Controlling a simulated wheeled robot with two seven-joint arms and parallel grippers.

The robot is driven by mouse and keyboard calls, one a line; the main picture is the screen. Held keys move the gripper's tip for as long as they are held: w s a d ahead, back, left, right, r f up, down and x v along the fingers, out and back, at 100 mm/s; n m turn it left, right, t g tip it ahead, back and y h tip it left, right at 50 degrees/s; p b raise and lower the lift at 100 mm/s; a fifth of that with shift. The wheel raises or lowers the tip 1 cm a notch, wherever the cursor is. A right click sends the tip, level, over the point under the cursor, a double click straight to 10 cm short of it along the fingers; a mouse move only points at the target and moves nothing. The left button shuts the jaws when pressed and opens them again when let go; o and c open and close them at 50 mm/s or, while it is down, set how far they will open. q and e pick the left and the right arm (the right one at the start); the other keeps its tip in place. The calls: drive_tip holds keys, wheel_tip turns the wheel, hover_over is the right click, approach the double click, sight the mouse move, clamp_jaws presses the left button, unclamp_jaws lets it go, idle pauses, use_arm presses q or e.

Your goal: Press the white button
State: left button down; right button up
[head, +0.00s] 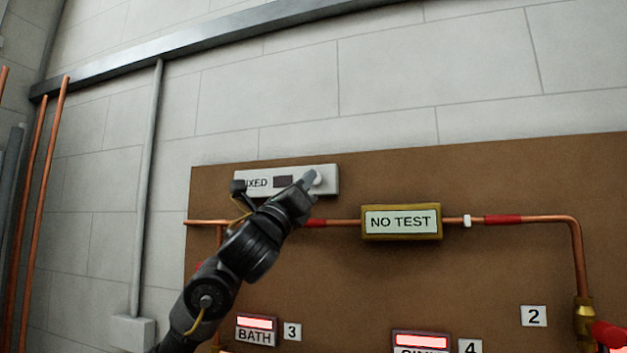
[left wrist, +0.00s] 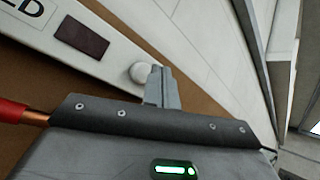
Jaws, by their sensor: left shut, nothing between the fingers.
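The white button (head: 318,179) is a small round knob at the right end of a pale panel (head: 327,189) with lettering ending in "XED" and a dark window. In the left wrist view the button (left wrist: 139,72) sits just left of the fingertips. My left gripper (head: 310,177) is shut and empty, its tips at the button's left edge in the head view. It also shows in the left wrist view (left wrist: 160,76). I cannot tell whether the tips touch the button. My right gripper is not in view.
The panel is on a brown board (head: 480,180). Below it run a copper pipe (head: 345,223) with red bands and a brass "NO TEST" box (head: 401,222). Lit "BATH" (head: 255,330) and other labels sit lower. A grey rail (head: 200,40) crosses the wall above.

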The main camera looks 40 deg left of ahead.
use_arm(q)
drive_tip(key=s, duration=0.2)
drive_tip(key=s+d, duration=0.1)
drive_tip(key=s, duration=0.1)
drive_tip(key=shift+s+d+p, duration=0.15)
drive_tip(key=shift+d+p, duration=0.05)
drive_tip(key=shift+p, duration=0.2)
idle(0.6)
